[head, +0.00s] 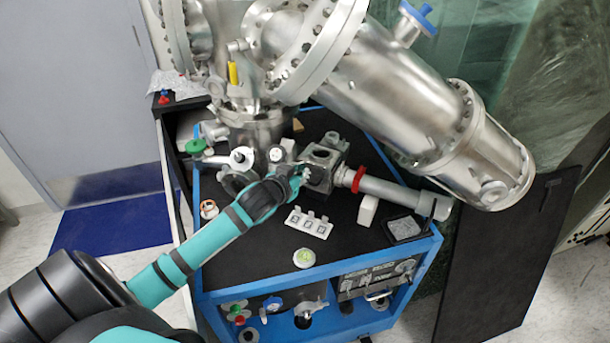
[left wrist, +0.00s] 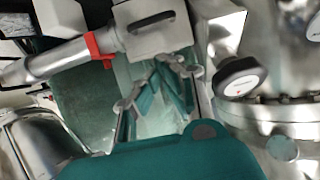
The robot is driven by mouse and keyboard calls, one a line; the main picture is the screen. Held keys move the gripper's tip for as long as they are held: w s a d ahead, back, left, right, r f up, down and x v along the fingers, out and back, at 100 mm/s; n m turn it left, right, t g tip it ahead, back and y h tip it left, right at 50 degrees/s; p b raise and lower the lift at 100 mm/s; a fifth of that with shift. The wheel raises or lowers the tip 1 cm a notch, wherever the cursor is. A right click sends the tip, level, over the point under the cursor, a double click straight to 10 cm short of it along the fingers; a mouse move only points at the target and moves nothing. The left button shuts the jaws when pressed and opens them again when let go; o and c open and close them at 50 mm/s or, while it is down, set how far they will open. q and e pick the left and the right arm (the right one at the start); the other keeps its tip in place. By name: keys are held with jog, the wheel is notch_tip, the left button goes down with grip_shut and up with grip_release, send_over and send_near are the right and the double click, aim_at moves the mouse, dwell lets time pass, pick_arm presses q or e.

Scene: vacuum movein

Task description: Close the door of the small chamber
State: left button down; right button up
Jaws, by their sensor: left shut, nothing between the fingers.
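The small chamber (head: 325,158) is a grey metal block on the black bench top, with a round opening on its upper side. My left gripper (head: 303,172) is shut and empty, right beside the chamber's near left side. In the left wrist view the chamber (left wrist: 172,38) is a pale metal block with a dark slot-like handle (left wrist: 151,22), and my fingertips (left wrist: 168,62) lie close in front of it. I cannot tell whether they touch it, or how far the door stands open. My right gripper is not in view.
A steel tube with a red clamp (head: 358,180) runs right from the chamber. Large steel vessels (head: 400,95) hang above and behind. A white sample holder (head: 309,222) and a round green-and-white item (head: 304,257) lie in front. Knobs and valves (head: 242,158) crowd the left.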

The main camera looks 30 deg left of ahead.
aim_at(313, 176)
pick_arm(q)
jog(key=w+f, duration=0.1)
jog(key=f, duration=0.1)
jog(key=w+f, duration=0.1)
jog(key=f, duration=0.1)
jog(key=shift+w+a+f+p, duration=0.1)
jog(key=shift+w+a+p, duration=0.1)
jog(key=shift+w+p, duration=0.1)
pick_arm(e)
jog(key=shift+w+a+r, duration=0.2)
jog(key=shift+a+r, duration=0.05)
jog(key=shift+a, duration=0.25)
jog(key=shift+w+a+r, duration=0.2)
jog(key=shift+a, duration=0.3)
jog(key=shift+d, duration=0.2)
pick_arm(q)
jog(key=shift+f, duration=0.15)
jog(key=f+t+b, duration=0.1)
jog(key=f+b, duration=0.1)
jog(key=b, duration=0.2)
jog(key=shift+t+b, duration=0.3)
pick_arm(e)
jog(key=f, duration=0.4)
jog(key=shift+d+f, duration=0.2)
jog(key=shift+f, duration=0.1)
pick_arm(q)
jog(key=shift+r, duration=0.1)
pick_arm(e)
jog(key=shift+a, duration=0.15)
